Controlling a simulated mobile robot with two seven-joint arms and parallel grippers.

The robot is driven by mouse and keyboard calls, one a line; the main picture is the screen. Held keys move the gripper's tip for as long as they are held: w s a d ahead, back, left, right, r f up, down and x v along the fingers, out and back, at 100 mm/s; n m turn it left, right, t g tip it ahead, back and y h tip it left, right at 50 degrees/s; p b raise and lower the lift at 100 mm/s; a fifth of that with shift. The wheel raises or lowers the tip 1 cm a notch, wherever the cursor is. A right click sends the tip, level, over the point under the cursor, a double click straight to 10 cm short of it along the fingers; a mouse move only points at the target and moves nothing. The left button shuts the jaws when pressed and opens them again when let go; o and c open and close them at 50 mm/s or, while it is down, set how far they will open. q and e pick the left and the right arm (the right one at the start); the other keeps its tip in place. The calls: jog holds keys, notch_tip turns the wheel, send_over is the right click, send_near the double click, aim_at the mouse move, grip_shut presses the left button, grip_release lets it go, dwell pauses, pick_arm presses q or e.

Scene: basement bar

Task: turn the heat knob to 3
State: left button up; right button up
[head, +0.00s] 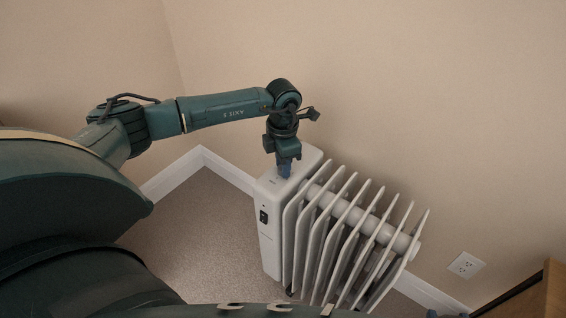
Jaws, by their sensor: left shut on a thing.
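A white oil-filled radiator heater (270,228) with several upright fins stands on the floor near the wall. My left gripper (285,171) points straight down onto the top of its control box, at the left end of the heater. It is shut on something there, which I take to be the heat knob. The knob is hidden under the fingers, so its setting cannot be read. A small black switch (263,217) shows on the front of the control box. My right gripper is not in view.
The heater's fins (345,240) stretch to the right of my gripper. Walls meet in a corner behind, with a white baseboard (172,178). A wall outlet (466,265) is at the right, and a wooden furniture edge (548,295) at bottom right. Carpet (195,235) left of the heater is clear.

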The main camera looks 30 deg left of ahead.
pick_arm(q)
jog(key=m, duration=0.5)
jog(key=shift+m, duration=0.3)
jog(key=m+b, duration=0.1)
jog(key=m, duration=0.1)
jog(key=shift+m, duration=1.9)
pick_arm(e)
jog(key=shift+w+a+f+t, duration=0.2)
jog(key=shift+w+f+t, duration=0.1)
jog(key=shift+t, duration=0.1)
pick_arm(q)
jog(key=o, duration=1)
